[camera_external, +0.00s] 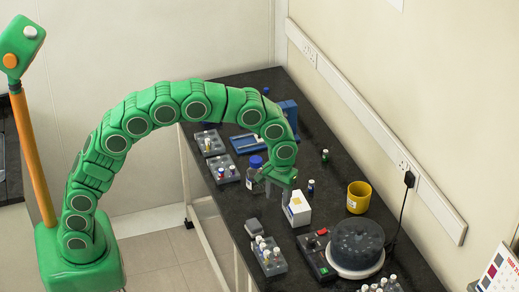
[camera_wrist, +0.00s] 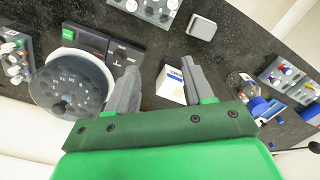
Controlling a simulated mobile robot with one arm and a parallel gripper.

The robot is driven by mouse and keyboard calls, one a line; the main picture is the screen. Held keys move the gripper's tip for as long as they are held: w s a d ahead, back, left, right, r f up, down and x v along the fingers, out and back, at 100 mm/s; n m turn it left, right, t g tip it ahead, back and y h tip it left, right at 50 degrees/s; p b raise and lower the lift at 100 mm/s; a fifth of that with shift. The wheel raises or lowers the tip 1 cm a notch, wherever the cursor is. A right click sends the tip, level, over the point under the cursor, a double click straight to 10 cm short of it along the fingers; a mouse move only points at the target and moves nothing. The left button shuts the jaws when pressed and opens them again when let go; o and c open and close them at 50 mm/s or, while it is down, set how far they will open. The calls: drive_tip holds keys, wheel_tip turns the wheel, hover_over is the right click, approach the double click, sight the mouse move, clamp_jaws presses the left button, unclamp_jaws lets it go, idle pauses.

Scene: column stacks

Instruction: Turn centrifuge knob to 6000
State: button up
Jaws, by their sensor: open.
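The centrifuge (camera_external: 357,243) has a dark round lid on a white base and stands at the right of the bench; it also shows at the left of the wrist view (camera_wrist: 72,82). Its dark control panel (camera_external: 313,256) lies along its left side, with a red part at the far end. In the wrist view the panel shows a green display (camera_wrist: 85,38). My gripper (camera_external: 278,203) is open and empty, above the bench and beyond the panel. Its two grey fingers (camera_wrist: 159,66) spread apart in the wrist view.
A white box (camera_external: 299,211) stands close by my gripper, and in the wrist view it shows between the fingers (camera_wrist: 171,87). A blue-capped bottle (camera_external: 254,174), a yellow cup (camera_external: 358,197), a grey block (camera_external: 254,227) and vial racks (camera_external: 269,258) stand around. A black cord (camera_external: 402,212) hangs from the wall strip.

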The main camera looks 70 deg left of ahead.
drive_tip(key=n, duration=0.2)
hover_over(312, 240)
wheel_tip(312, 240, down, 9)
drive_tip(key=shift+s+r, duration=0.1)
drive_tip(key=shift+r, duration=0.1)
drive_tip(key=shift+f, duration=3.9)
clamp_jaws()
